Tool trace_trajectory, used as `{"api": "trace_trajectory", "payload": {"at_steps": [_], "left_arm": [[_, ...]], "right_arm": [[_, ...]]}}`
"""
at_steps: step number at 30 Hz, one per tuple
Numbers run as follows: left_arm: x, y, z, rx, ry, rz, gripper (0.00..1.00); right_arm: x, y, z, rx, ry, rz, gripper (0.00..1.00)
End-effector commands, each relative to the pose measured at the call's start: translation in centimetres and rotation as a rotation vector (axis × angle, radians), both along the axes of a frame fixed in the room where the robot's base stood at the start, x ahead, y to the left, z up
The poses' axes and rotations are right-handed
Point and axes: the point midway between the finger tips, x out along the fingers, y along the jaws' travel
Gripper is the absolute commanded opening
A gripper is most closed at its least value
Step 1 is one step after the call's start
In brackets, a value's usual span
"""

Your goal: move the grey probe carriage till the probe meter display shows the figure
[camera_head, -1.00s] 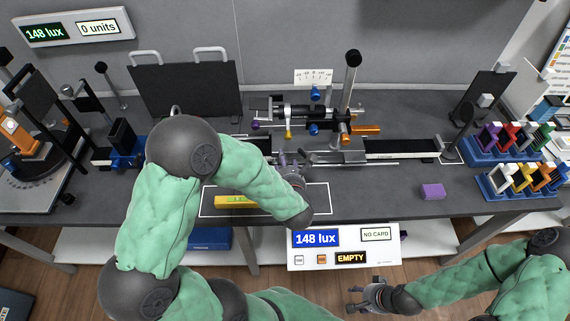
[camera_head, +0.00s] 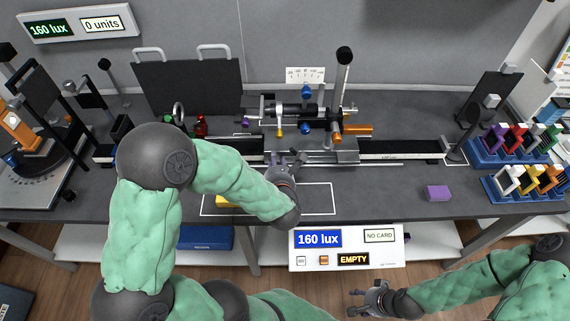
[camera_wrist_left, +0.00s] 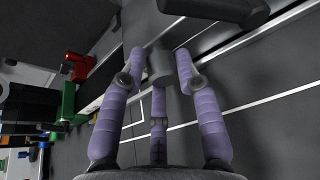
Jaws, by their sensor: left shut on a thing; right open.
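My left gripper (camera_head: 287,163) is at the optical rail, near the grey metal blocks of the bench assembly. In the left wrist view, its fingers are closed around a grey cylindrical part of the probe carriage (camera_wrist_left: 160,63). In the head view, my gripper and arm hide much of that part. The front meter panel's display (camera_head: 317,239) reads 160 lux, and the wall display (camera_head: 48,29) also reads 160 lux. No separate target figure is clear. My right gripper (camera_head: 362,300) is open and empty in front of the table, low in the picture.
The dark rail (camera_head: 405,149) runs right of the assembly and looks clear. A purple block (camera_head: 438,193) lies front right. Coloured holders (camera_head: 515,145) fill racks at right.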

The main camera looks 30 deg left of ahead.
Motion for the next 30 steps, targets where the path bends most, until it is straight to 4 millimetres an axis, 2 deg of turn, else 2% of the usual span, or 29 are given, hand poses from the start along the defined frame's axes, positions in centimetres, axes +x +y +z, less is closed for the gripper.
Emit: {"api": "trace_trajectory", "payload": {"at_steps": [3,12,13,14,15,25,30], "left_arm": [[-0.5,0.6,-0.1,0.000,0.002,0.006,0.00],[-0.6,0.6,-0.1,0.000,0.004,0.003,0.00],[-0.5,0.6,-0.1,0.000,0.004,0.003,0.41],[-0.5,0.6,-0.1,0.000,0.004,0.003,0.49],[-0.5,0.6,-0.1,0.000,0.004,0.003,0.52],[-0.5,0.5,0.0,0.001,0.001,0.001,0.52],[-1.5,-0.4,0.6,0.000,0.000,-0.002,0.52]], "right_arm": [[0.0,0.0,-0.3,0.000,0.000,0.000,0.52],[0.0,0.0,-0.2,0.000,0.000,0.000,0.52],[0.0,0.0,-0.2,0.000,0.000,0.000,0.52],[0.0,0.0,-0.2,0.000,0.000,0.000,0.52],[0.0,0.0,-0.2,0.000,0.000,0.000,0.52],[0.0,0.0,-0.2,0.000,0.000,0.000,0.52],[0.0,0.0,-0.2,0.000,0.000,0.000,0.52]]}}
